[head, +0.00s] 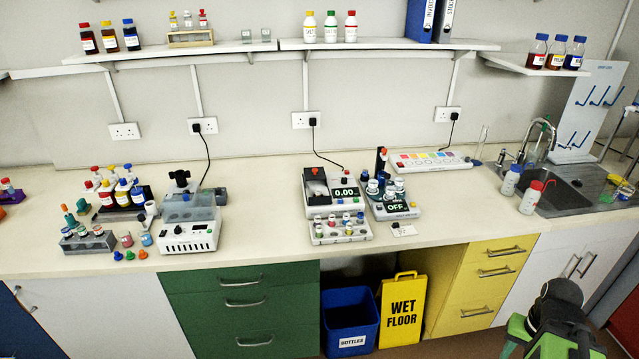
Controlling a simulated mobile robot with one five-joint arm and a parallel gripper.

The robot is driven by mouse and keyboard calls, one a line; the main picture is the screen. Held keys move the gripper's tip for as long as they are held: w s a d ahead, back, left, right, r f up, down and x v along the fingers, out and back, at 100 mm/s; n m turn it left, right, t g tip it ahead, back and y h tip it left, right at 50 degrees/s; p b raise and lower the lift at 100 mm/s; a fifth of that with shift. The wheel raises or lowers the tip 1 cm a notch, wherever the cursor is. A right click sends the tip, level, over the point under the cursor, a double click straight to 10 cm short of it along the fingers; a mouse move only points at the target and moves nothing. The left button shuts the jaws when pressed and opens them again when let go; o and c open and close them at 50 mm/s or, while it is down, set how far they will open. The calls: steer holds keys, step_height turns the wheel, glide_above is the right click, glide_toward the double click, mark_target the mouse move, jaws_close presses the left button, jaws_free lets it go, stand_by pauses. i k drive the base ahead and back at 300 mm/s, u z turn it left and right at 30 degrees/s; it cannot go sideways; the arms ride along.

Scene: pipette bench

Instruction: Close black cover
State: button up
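Several devices with black parts stand on the bench in the head view; I cannot tell for sure which part is the black cover. A black upright piece (381,161) with a red tip rises behind the device reading OFF (402,208), which holds several round-capped bottles. The scale reading 0.00 (346,203) has a dark panel (316,183) raised at its left. A white machine (190,236) at the left has a black knob-like part (180,178) at its top. My arm's green and black end shows at the bottom right, well away from these devices; its fingertips cannot be made out.
A rack of small vials (341,230) stands in front of the scale. A colored strip panel (430,160) lies behind right. Wash bottles (531,197) stand near the sink (565,195). A blue bin (350,322) and yellow wet-floor sign (402,311) stand below the bench.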

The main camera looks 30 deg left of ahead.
mark_target(310, 173)
steer(key=u, duration=1.4)
steer(key=i, duration=1)
steer(key=u, duration=1.75)
steer(key=k, duration=0.25)
steer(key=u, duration=1.05)
steer(key=k, duration=0.35)
steer(key=z, duration=1.55)
